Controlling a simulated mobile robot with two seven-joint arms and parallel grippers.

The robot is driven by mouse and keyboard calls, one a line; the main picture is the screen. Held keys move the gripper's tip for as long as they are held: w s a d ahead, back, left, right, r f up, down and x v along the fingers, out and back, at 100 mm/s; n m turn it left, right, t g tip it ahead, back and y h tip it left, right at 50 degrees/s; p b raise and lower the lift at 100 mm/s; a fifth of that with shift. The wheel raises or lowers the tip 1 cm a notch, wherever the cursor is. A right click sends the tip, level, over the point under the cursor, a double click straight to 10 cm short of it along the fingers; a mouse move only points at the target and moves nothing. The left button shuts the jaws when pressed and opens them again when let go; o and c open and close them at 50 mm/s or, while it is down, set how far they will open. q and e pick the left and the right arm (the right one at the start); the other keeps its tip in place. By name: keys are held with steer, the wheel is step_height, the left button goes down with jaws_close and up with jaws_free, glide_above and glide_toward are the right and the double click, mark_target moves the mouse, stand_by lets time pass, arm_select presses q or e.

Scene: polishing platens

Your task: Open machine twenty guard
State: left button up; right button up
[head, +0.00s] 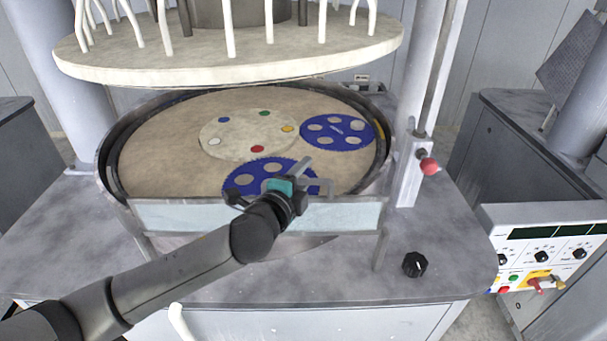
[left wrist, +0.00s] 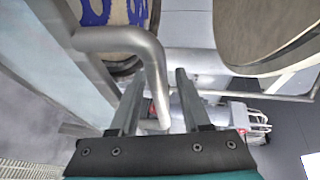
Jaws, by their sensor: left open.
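The guard (head: 345,217) is a pale, see-through panel standing upright along the front of the round polishing platen (head: 225,110). My left gripper (head: 311,178) is at the panel's top edge, with its arm reaching over from the front left. In the left wrist view the open fingers (left wrist: 160,82) stand on either side of a bent grey metal handle (left wrist: 125,38). The handle's lower end lies between them; whether either finger touches it, I cannot tell. In the head view the gripper partly hides the handle area. My right gripper is not in view.
Blue toothed carriers (head: 338,131) lie on the platen. A raised upper plate (head: 230,65) with white rods hangs above. A post with a red knob (head: 429,167) stands right of the guard. A black dial (head: 414,264) sits on the worktop. A control panel (head: 545,250) is at right.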

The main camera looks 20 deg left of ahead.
arm_select(q)
jaws_close()
stand_by(1.4)
